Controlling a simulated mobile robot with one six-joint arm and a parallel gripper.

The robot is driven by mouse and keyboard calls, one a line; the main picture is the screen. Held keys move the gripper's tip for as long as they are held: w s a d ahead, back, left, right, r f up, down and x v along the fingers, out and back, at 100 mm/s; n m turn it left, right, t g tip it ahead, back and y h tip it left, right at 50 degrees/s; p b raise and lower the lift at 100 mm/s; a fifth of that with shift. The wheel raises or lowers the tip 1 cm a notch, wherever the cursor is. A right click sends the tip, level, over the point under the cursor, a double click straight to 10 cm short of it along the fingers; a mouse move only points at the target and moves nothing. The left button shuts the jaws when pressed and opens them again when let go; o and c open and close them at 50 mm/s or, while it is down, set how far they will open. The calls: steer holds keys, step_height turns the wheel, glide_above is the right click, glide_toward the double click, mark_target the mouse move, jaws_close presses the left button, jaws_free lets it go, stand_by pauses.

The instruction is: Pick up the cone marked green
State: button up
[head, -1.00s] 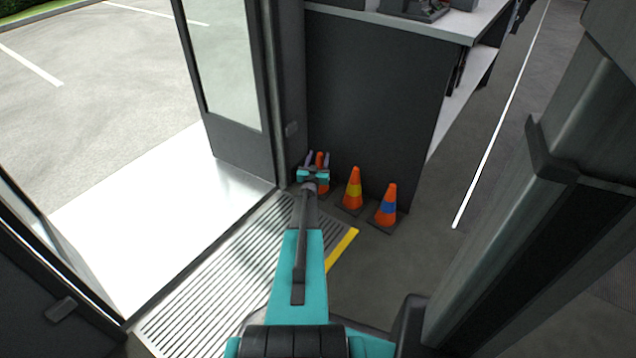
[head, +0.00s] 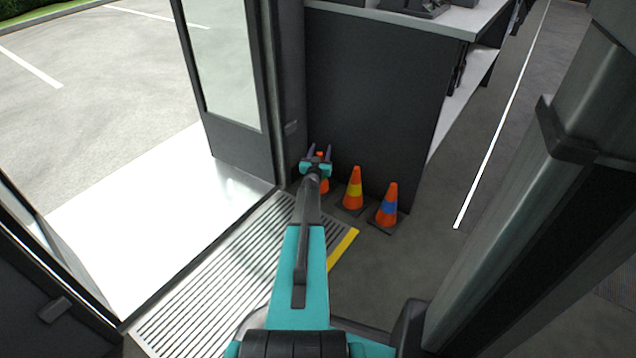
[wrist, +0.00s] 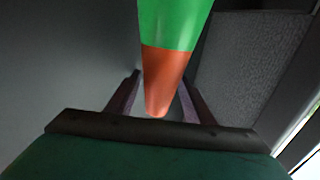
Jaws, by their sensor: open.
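The cone marked green (wrist: 172,28) shows in the wrist view, orange with a green band, its narrow orange end between the two fingers. In the head view it is mostly hidden behind my gripper, with a little orange (head: 324,186) showing. My gripper (head: 318,152) is open, at the leftmost cone by the dark cabinet. In the wrist view my gripper (wrist: 161,92) has one finger on each side of the cone, with gaps visible. I cannot tell whether either finger touches it.
A cone with a yellow band (head: 353,190) and a cone with a blue band (head: 388,207) stand to the right. The dark cabinet (head: 375,100) rises close behind them. The open door (head: 232,90) and a ribbed step (head: 225,275) are to the left.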

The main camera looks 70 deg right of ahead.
steer(key=shift+c, duration=0.2)
jaws_close()
steer(key=shift+r, duration=0.1)
steer(key=s+a+r+p, duration=0.2)
steer(key=s+a+p, duration=0.1)
steer(key=a, duration=0.4)
steer(key=s+a+r+p, duration=0.3)
steer(key=s+a, duration=0.1)
steer(key=a, duration=0.3)
steer(key=shift+s, duration=0.3)
stand_by(0.8)
